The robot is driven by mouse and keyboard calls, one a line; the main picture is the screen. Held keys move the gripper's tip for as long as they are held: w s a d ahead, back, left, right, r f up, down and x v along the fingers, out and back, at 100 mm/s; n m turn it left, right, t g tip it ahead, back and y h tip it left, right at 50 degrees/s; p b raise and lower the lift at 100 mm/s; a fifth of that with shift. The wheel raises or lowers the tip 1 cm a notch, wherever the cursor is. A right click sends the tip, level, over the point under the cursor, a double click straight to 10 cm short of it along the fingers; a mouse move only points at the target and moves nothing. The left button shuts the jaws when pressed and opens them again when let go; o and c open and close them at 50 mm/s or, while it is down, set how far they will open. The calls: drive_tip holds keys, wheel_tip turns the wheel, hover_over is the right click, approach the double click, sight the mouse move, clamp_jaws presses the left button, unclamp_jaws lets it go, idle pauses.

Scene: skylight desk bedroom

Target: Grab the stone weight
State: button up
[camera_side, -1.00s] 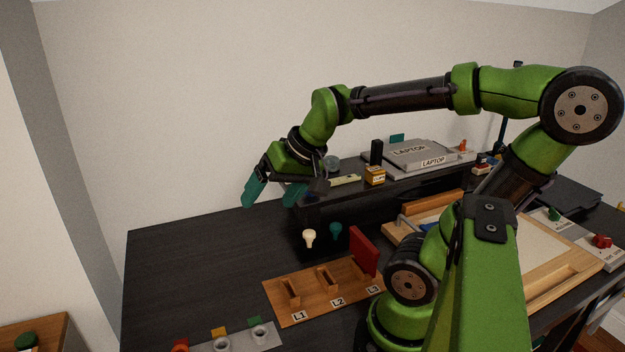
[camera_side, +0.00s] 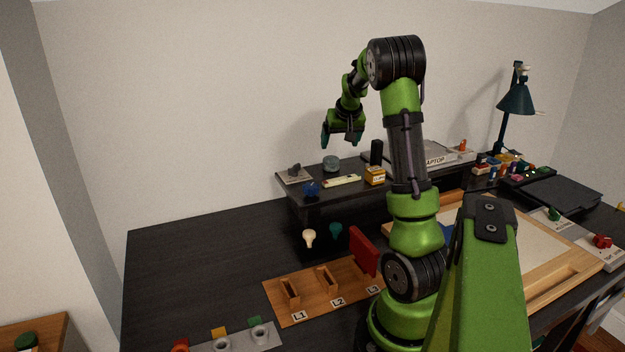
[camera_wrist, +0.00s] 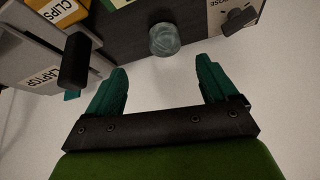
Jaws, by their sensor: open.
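The stone weight, a round grey-green stone-like piece (camera_side: 331,163), stands on the dark raised shelf (camera_side: 300,202) at the back of the desk. In the wrist view the stone weight (camera_wrist: 164,39) lies ahead of the fingertips, roughly centred between them. My gripper (camera_side: 340,141) is above the shelf, over or slightly behind the stone weight and apart from it. In the wrist view my gripper (camera_wrist: 163,72) has its two teal fingers spread wide with nothing between them.
Close by on the shelf are a black upright block (camera_side: 376,152), a yellow clips box (camera_side: 375,176), a pale labelled strip (camera_side: 342,181), a blue knobbed piece (camera_side: 311,188) and a labelled plate with a dark knob (camera_side: 294,174). The laptop (camera_side: 435,158) is to the right.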

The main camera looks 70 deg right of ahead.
sight(332, 158)
drive_tip(key=x, duration=0.4)
drive_tip(key=shift+w+d+f, duration=0.1)
drive_tip(key=shift+w+f, duration=0.05)
drive_tip(key=shift+f, duration=0.15)
drive_tip(key=shift+w+x, duration=0.15)
drive_tip(key=shift+x, duration=1.2)
drive_tip(key=shift+w+x, duration=0.2)
drive_tip(key=shift+x, duration=1.1)
drive_tip(key=shift+r, duration=0.1)
drive_tip(key=c, duration=1.3)
